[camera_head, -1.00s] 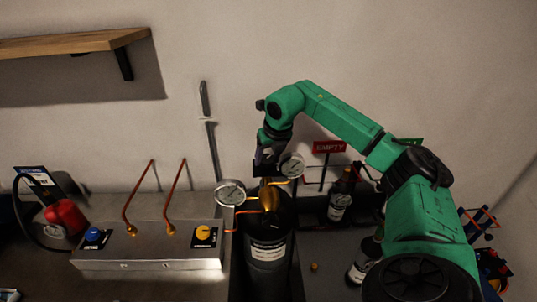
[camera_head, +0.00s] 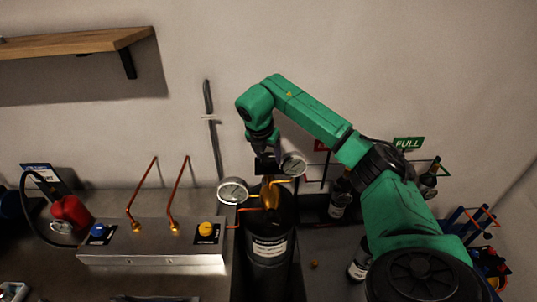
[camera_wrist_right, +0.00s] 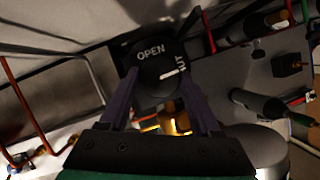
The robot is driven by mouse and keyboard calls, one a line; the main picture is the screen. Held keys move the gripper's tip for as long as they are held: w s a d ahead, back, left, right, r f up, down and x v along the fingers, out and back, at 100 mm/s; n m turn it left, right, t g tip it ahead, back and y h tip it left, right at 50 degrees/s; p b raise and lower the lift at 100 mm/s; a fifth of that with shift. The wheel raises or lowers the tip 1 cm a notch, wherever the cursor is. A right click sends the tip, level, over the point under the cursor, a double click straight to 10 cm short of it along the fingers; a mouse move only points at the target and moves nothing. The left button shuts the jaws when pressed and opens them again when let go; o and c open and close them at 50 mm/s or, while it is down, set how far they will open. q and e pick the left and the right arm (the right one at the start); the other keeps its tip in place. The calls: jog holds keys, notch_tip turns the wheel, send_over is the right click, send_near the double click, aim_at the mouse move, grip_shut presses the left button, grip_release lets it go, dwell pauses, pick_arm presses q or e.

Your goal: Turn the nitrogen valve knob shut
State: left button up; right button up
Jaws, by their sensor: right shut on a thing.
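The nitrogen valve knob (camera_wrist_right: 155,76) is a dark round knob in the right wrist view, with white lettering "OPEN" and a partly hidden word ending in "UT". A white pointer line on it points toward that second word. My right gripper (camera_wrist_right: 163,84) has its two purple fingers shut on the knob, one on each side. In the head view my right gripper (camera_head: 265,150) reaches down over the brass regulator (camera_head: 270,195) on top of a black cylinder (camera_head: 268,268). The knob is hard to make out there. My left gripper is not in view.
Two round gauges, left (camera_head: 233,190) and right (camera_head: 293,163), sit close to the gripper. A metal box (camera_head: 150,242) with blue and yellow knobs stands left. Dark bottles (camera_head: 358,265) and a green FULL sign (camera_head: 408,143) are right.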

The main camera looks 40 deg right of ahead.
jog(key=shift+m, duration=0.4)
jog(key=o, duration=1.4)
jog(key=shift+c, duration=0.2)
